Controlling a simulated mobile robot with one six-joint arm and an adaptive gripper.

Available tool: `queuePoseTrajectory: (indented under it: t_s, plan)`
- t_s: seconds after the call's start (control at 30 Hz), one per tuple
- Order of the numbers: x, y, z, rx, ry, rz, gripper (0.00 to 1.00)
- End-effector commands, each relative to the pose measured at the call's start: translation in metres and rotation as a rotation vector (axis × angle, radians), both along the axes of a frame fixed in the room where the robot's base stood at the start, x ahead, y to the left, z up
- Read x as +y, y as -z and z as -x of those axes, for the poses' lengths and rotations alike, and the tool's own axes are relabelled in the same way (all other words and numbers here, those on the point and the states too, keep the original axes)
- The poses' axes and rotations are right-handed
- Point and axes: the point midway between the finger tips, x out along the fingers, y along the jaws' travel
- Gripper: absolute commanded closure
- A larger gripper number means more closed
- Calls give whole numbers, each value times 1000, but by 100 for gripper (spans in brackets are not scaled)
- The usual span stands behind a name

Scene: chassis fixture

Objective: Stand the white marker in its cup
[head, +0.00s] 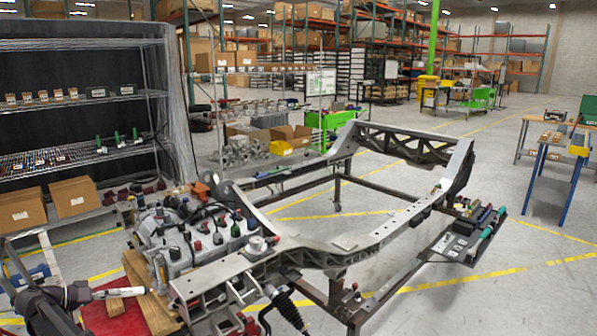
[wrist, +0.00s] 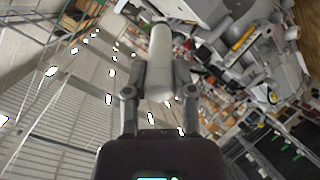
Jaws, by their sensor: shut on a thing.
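The white marker (head: 126,292) is at the lower left of the head view, lying roughly level with one end pointing right. My gripper (head: 92,295) is shut on it near its left end. In the wrist view the marker (wrist: 160,62) is a pale cylinder between the two fingers of my gripper (wrist: 158,82), pointing away from the palm. I cannot make out the marker's cup for certain in either view.
A grey metal chassis frame (head: 345,243) fills the middle. A cluttered engine-like assembly (head: 180,240) stands at its left, close to my gripper. A side tray (head: 455,247) with several small items is at the right. Wire shelving (head: 85,101) stands at the left.

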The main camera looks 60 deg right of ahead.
Motion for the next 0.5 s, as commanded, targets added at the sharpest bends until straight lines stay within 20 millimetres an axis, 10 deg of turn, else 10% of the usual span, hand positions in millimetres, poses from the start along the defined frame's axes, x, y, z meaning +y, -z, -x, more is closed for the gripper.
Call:
queuePoseTrajectory:
  t_s: [0.5]
  plan:
    - [0, -28, 0, 0, 0, 0, 100]
